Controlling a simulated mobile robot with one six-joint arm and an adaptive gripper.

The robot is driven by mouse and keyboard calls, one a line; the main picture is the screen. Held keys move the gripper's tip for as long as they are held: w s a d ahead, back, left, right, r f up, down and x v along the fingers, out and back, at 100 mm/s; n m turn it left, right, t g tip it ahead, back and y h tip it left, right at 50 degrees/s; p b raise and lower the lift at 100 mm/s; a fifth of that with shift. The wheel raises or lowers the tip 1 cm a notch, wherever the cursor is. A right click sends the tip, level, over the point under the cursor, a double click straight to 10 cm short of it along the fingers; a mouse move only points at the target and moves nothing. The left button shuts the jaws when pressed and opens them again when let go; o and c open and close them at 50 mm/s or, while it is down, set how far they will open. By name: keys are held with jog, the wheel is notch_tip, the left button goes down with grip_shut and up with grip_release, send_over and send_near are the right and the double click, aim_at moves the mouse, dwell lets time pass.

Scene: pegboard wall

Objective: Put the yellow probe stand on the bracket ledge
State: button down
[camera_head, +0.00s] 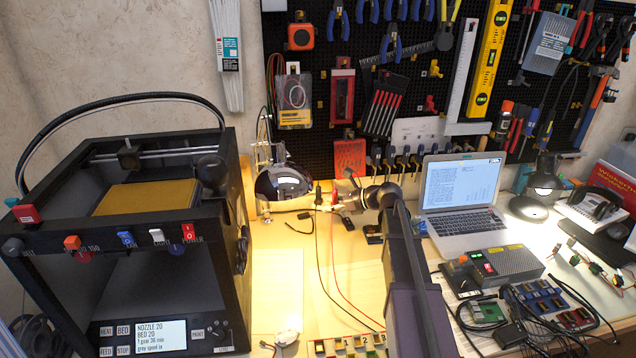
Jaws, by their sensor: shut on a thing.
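My gripper (338,207) is at the end of my arm, over the back of the wooden workbench and in front of the pegboard. It is small in this view and seems shut on the yellow probe stand, which is mostly hidden by the fingers, so its yellow colour hardly shows. A black probe (318,194) stands upright just left of the gripper, and a red and a black lead hang down from this spot to the bench. I cannot single out the bracket ledge with certainty.
A black 3D printer (130,250) fills the left. A dark round lamp head (283,183) is close left of my gripper. An open laptop (461,195) stands to the right. Tools crowd the pegboard (415,85).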

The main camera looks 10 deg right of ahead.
jog(key=s+d+r+m+t+h+p, duration=0.2)
jog(key=s+r+m+t+p, duration=0.1)
jog(key=s+r+p, duration=0.2)
jog(key=shift+s+d+r, duration=0.2)
jog(key=shift+s+r, duration=0.35)
jog(key=shift+s, duration=0.55)
jog(key=shift+w, duration=0.1)
jog(key=w+a, duration=0.2)
jog(key=w, duration=0.5)
jog(key=w+a+f+b, duration=0.1)
jog(key=w, duration=0.7)
jog(key=shift+w+a+f, duration=0.2)
jog(key=shift+a+f, duration=0.1)
jog(key=shift+a, duration=0.1)
jog(key=shift+f+b, duration=1.75)
jog(key=shift+b, duration=0.2)
jog(key=shift+f, duration=0.15)
